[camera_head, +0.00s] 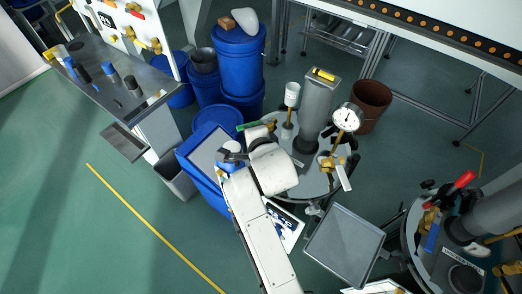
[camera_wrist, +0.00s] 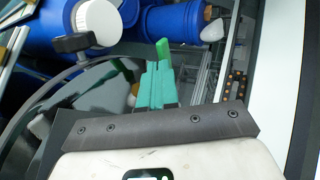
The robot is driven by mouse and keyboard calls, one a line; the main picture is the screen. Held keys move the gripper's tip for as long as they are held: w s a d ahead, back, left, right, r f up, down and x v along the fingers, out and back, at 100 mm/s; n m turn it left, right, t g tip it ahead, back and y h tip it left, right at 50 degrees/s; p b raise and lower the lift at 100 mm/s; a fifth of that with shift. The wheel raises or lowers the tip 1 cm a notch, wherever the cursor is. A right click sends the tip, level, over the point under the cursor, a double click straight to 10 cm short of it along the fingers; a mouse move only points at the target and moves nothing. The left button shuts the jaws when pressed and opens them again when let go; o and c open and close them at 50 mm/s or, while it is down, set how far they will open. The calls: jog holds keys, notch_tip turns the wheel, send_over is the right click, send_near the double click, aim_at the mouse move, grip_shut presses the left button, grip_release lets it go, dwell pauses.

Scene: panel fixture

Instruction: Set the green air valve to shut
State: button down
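The green air valve's handle (camera_head: 249,125) shows at the near left edge of the round metal vessel lid, just beyond my wrist in the head view. In the wrist view the bright green handle (camera_wrist: 163,50) sticks out past my fingertips. My gripper (camera_wrist: 156,68) has teal fingers that stand close together, with the handle at their tips and seemingly between them. The head view shows my gripper (camera_head: 267,131) only in part, behind my white wrist. The valve body and the handle's lower end are hidden by the fingers.
The round lid (camera_head: 312,184) also carries a pressure gauge (camera_head: 347,117), a grey column (camera_head: 319,97) and a white cylinder (camera_head: 291,94) close to my gripper. Blue drums (camera_head: 238,60) stand behind. A grey tray (camera_head: 344,243) is in front. Open green floor lies left.

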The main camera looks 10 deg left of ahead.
jog(key=m+h+b, duration=0.1)
jog(key=b, duration=0.1)
jog(key=w+a+m+t+h+b, duration=0.1)
jog(key=b, duration=0.2)
jog(key=a+f+m+h+b, duration=0.1)
jog(key=b, duration=0.1)
jog(key=shift+w+a+f+m+h+b, duration=0.1)
jog(key=shift+w+m+h+b, duration=0.05)
jog(key=shift+m+h+b, duration=0.2)
jog(key=m+h+b, duration=0.1)
jog(key=b, duration=0.2)
jog(key=w+a+m+h+b, duration=0.1)
jog(key=m+b, duration=0.1)
jog(key=b, duration=0.1)
jog(key=shift+w+t+h, duration=0.3)
jog(key=shift+t+h, duration=0.05)
jog(key=shift+t, duration=0.05)
jog(key=shift+w+a+r+b, duration=0.25)
jog(key=shift+w+b, duration=0.45)
jog(key=shift+b, duration=0.85)
jog(key=shift+w+a+r+b, duration=0.2)
jog(key=shift+w+b, duration=0.5)
jog(key=shift+b, duration=0.85)
jog(key=shift+r, duration=0.1)
